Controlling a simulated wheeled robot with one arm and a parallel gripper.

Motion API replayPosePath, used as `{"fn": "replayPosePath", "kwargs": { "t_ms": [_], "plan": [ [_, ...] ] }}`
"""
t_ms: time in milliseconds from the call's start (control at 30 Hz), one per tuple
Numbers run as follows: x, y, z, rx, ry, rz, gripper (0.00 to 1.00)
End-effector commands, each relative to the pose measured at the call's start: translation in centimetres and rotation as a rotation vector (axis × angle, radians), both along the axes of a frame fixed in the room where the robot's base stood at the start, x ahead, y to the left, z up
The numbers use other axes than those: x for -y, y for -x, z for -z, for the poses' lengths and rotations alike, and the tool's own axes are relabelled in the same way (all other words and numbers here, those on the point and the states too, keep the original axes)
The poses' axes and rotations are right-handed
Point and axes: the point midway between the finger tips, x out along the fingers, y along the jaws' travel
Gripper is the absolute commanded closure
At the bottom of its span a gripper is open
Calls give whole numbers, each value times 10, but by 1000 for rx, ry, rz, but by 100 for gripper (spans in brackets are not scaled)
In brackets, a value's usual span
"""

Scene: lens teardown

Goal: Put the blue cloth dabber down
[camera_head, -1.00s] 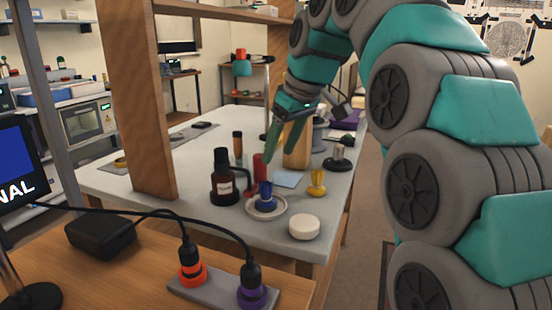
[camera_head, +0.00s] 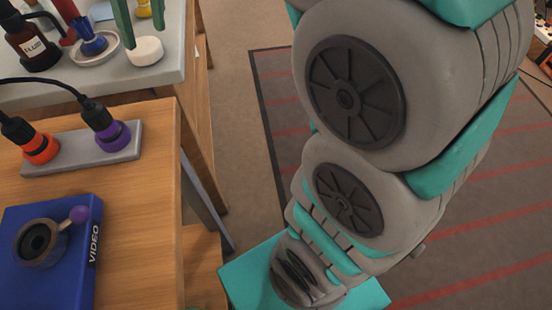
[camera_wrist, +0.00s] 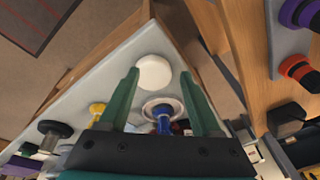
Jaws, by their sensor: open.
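The blue cloth dabber (camera_head: 91,40) stands in a pale round dish (camera_head: 101,60) near the table's front edge. In the wrist view the dabber (camera_wrist: 163,124) shows beyond my gripper, in the gap between the fingers, with the dish (camera_wrist: 149,106) around it. My gripper (camera_head: 144,36) shows at the top of the head view, its two green fingers spread and empty. In the wrist view the gripper (camera_wrist: 160,73) is also open. In the head view the fingers are to the right of the dabber and apart from it, in front of the white round puck (camera_head: 145,51).
A brown bottle (camera_head: 31,42) stands left of the dish. A yellow-handled tool (camera_head: 143,9) is behind the fingers. The nearer wooden desk holds a grey strip with orange (camera_head: 40,148) and purple (camera_head: 113,135) connectors and a blue VIDEO box (camera_head: 70,220). Floor is open at right.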

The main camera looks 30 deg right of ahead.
Motion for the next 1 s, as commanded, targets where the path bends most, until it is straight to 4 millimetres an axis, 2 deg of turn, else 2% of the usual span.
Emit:
{"fn": "replayPosePath", "kwargs": {
  "t_ms": [33,300,467,600,700,833,1000],
  "plan": [
    [8,16,15,-26,10,34,35],
    [44,90,89,-144,70,215,35],
    [62,140,133,-208,105,315,35],
    [78,189,173,-266,140,402,35],
    [85,217,194,-296,159,447,35],
    [90,237,209,-317,174,482,35],
    [92,243,214,-322,177,495,35]
  ]
}}
